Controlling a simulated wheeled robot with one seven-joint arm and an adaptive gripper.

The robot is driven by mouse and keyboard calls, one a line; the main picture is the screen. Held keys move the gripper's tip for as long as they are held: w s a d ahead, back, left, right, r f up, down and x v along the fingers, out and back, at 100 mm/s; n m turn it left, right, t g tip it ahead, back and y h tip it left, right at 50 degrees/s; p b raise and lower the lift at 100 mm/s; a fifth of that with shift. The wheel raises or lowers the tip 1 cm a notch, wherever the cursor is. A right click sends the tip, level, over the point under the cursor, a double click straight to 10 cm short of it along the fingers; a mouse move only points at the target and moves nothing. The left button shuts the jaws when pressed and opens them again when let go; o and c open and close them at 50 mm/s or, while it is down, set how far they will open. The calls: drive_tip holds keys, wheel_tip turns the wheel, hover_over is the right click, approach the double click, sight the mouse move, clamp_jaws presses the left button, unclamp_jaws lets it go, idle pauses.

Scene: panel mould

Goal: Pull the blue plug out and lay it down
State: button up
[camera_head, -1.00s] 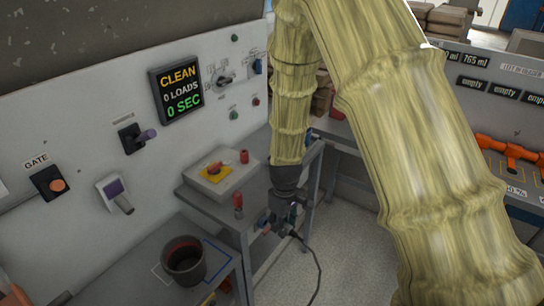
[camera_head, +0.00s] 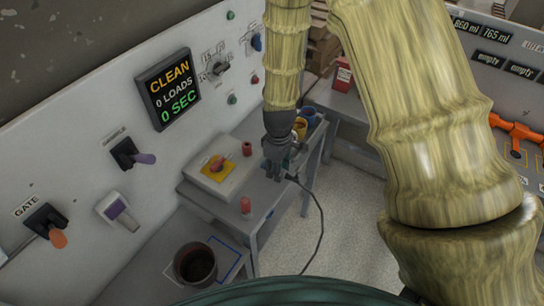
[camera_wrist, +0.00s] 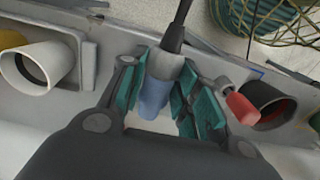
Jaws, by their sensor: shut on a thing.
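My gripper (camera_head: 277,172) points down near the right edge of the grey bench (camera_head: 272,213). In the wrist view its teal-padded fingers (camera_wrist: 160,97) are closed around the blue plug (camera_wrist: 155,95), which has a grey collar and a black cable leading from its end. In the head view the plug is mostly hidden by the gripper. The cable (camera_head: 319,215) trails from it down towards the floor. No socket shows at the plug, though the fingers hide part of it.
A box with a yellow plate (camera_head: 218,168) and a red peg (camera_head: 246,205) stand on the bench. A dark pot (camera_head: 195,263) is nearer, at lower left. A yellow cup (camera_head: 300,127) stands behind the gripper. The wall carries a gate lever (camera_head: 45,221) and a display (camera_head: 168,88).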

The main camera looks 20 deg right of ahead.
sight(279, 193)
drive_tip(key=f+b, duration=0.1)
drive_tip(key=f, duration=0.1)
drive_tip(key=f+b, duration=0.1)
drive_tip(key=b, duration=0.1)
drive_tip(key=s+f+b, duration=0.1)
drive_tip(key=f, duration=0.1)
drive_tip(key=shift+f, duration=0.35)
drive_tip(key=shift+w+f+b, duration=0.1)
drive_tip(key=shift+f+b, duration=0.25)
drive_tip(key=shift+b, duration=0.05)
drive_tip(key=shift+f, duration=0.25)
drive_tip(key=shift+s+f+b, duration=0.1)
drive_tip(key=shift+s+b, duration=0.5)
drive_tip(key=shift+s, duration=0.25)
drive_tip(key=shift+w+f, duration=0.4)
drive_tip(key=shift+w, duration=0.15)
drive_tip(key=shift+s+r, duration=0.2)
drive_tip(key=shift+s, duration=0.1)
drive_tip(key=o, duration=0.8)
drive_tip(key=shift+c, duration=0.2)
drive_tip(key=o, duration=0.5)
drive_tip(key=shift+w+f, duration=0.15)
drive_tip(key=shift+r, duration=0.2)
